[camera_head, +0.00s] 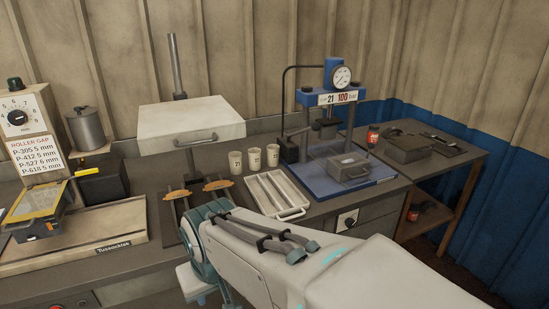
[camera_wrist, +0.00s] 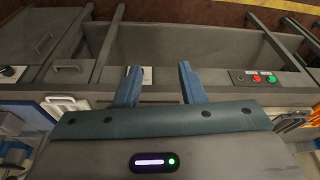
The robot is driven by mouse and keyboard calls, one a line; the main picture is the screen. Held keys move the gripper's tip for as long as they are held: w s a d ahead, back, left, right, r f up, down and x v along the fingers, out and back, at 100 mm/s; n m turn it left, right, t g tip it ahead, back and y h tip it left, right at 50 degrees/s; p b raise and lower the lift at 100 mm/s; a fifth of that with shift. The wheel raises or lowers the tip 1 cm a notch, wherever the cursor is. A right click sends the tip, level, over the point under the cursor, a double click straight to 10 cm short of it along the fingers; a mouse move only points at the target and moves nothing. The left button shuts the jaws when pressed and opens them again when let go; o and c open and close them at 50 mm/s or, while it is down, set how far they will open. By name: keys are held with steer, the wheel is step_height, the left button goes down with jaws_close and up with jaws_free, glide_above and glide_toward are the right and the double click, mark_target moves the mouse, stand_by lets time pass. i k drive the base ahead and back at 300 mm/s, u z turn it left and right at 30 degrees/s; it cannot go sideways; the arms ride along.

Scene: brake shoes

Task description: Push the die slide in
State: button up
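A grey die block with a handle (camera_head: 348,167) sits on the blue base plate (camera_head: 318,180) of the blue press (camera_head: 330,98), toward the front right of the plate. It looks to be the die slide, out in front of the press head. In the wrist view I cannot make out the die slide. My gripper (camera_wrist: 158,70) is open there, its two blue-grey fingers apart with nothing between them. It points at the grey bench front, away from the press. In the head view my arm crosses the foreground, and the fingers are hidden.
A tray with long slots (camera_head: 271,195) lies left of the press, with several cups (camera_head: 254,159) behind it. A white hooded box (camera_head: 191,125) stands farther left, near orange-brown pieces on a rack. Red and green buttons (camera_wrist: 255,79) show on the bench front. A side table (camera_head: 425,150) stands right.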

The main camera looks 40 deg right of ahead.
mark_target(345, 167)
steer(key=i, duration=0.95)
steer(key=z, duration=2.35)
